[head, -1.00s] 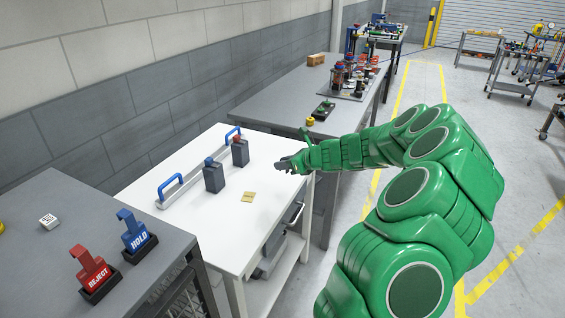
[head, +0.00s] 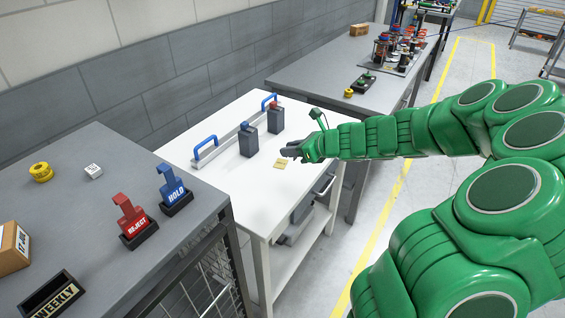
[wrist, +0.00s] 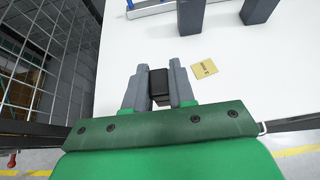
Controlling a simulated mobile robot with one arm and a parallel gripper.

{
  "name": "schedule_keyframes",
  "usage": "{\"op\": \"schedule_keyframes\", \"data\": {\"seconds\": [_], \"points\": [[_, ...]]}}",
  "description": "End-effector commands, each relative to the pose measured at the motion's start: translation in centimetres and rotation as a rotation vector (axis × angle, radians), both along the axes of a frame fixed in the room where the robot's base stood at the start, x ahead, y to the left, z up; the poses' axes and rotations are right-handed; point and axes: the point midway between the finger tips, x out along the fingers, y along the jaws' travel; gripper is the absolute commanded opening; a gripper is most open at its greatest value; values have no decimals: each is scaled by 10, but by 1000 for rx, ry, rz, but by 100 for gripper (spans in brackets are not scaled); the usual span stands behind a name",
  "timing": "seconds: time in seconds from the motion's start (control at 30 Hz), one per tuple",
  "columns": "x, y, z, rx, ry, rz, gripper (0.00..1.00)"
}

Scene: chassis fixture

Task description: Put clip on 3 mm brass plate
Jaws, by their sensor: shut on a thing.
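A small yellow-tan card or plate (head: 280,165) lies flat on the white table (head: 240,190). It also shows in the wrist view (wrist: 204,68), with dark print too small to read surely. My gripper (head: 290,151) is above the table, just behind and right of the yellow plate in the head view. In the wrist view my gripper (wrist: 158,72) has its grey fingers shut on a small black piece (wrist: 159,84), which may be the clip. The plate is right of the fingertips there, apart from them. The black piece's far side is hidden.
Two dark grey blocks, one blue-topped (head: 248,140) and one red-topped (head: 275,117), stand by a rail with blue handles (head: 205,147). Red REJECT (head: 132,220) and blue HOLD (head: 173,190) pieces stand on the left bench. The white table's front is mostly clear.

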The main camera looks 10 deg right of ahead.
Motion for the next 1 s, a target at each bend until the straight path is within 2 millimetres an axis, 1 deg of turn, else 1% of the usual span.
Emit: {"op": "schedule_keyframes", "data": {"seconds": [0.07,0.17,0.7,1.0], "points": [[-3,7,0,-1,-1,13,0],[4,9,-4,-2,0,17,0],[79,7,-37,-2,0,16,0],[108,5,-67,-3,0,13,0]]}}
